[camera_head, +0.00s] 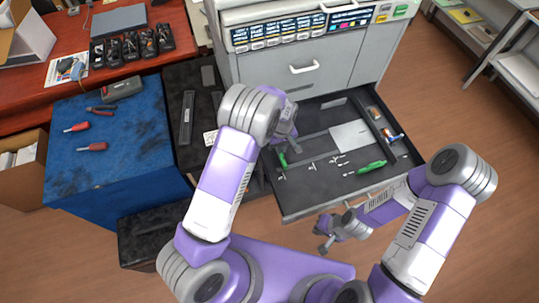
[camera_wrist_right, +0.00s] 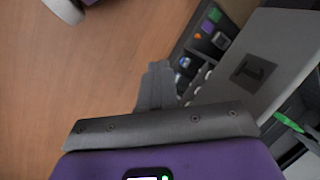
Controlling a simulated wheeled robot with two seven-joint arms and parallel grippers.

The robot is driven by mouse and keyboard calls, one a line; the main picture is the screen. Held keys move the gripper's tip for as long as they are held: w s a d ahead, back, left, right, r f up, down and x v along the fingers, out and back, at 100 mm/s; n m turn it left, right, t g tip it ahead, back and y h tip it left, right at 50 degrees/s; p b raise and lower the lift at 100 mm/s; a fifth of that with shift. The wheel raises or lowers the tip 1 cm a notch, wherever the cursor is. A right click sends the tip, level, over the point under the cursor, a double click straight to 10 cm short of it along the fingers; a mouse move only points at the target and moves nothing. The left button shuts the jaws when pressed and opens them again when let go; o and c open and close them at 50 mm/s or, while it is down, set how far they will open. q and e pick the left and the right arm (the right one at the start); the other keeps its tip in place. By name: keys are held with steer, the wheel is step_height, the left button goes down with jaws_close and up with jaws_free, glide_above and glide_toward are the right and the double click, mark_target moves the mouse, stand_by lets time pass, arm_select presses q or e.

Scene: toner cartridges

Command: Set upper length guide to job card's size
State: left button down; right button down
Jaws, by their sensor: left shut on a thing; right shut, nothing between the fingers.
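The drawer (camera_head: 300,204) of the grey machine is pulled open. Inside are a pale sheet (camera_head: 350,135), a green piece (camera_head: 283,160) at the left and a longer green piece (camera_head: 371,167) near the front. My left gripper (camera_head: 285,148) is low at the drawer's left side, shut on the left green piece, partly hidden by the hand. My right gripper (camera_head: 324,241) is shut and empty, outside the drawer's front; its fingers show in the right wrist view (camera_wrist_right: 157,85). Which piece is the upper length guide, and any size on a job card, I cannot read.
Small coloured items (camera_head: 392,137) sit in the drawer's right strip. A blue-covered table (camera_head: 110,150) with red-handled tools stands left.

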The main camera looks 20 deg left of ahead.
arm_select(q)
steer(key=shift+w+d+b, duration=0.3)
steer(key=shift+w+d, duration=0.65)
steer(key=shift+d, duration=0.45)
steer(key=shift+w+d+b, duration=0.35)
steer(key=shift+w+d, duration=0.55)
steer(key=shift+d, duration=0.5)
steer(key=shift+w+d+b, duration=0.3)
steer(key=shift+w+d, duration=0.65)
steer(key=shift+d, duration=0.45)
steer(key=c, duration=1.4)
jaws_free()
steer(key=shift+w+d, duration=0.1)
steer(key=shift+o, duration=0.2)
steer(key=shift+r, duration=0.1)
step_height(320, 180, up, 7)
steer(key=p, duration=0.4)
